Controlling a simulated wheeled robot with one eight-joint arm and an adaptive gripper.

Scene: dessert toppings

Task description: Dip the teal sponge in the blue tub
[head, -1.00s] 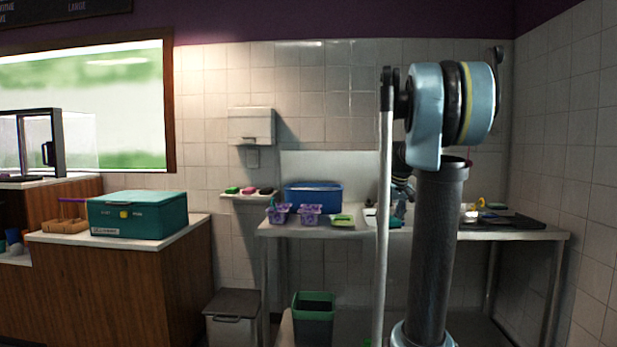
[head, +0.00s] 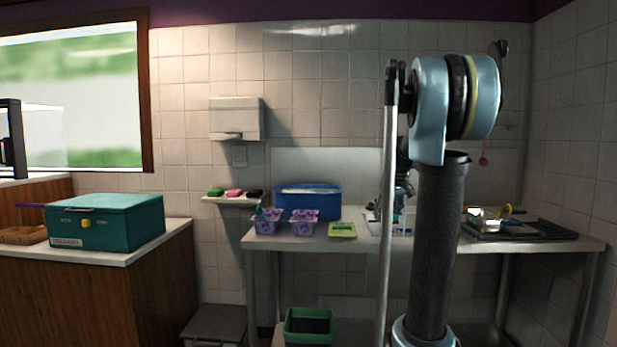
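The blue tub (head: 322,202) stands at the back left of the metal counter, against the wall. Something pale shows in its open top. I cannot pick out the teal sponge with certainty. A small teal patch shows at the sink area, partly hidden by my arm, and I cannot tell what it is. My arm stands upright at the right of the picture. Parts of it show in front of the counter, well short of the tub. My gripper's fingers are hidden or too small to make out, so I see nothing held.
Purple patterned cups (head: 304,228) and a yellow-green packet (head: 342,230) sit before the tub. Green, pink and black blocks lie on a wall shelf (head: 232,200). A teal box (head: 120,225) stands on the left counter. A green bin (head: 308,322) is below.

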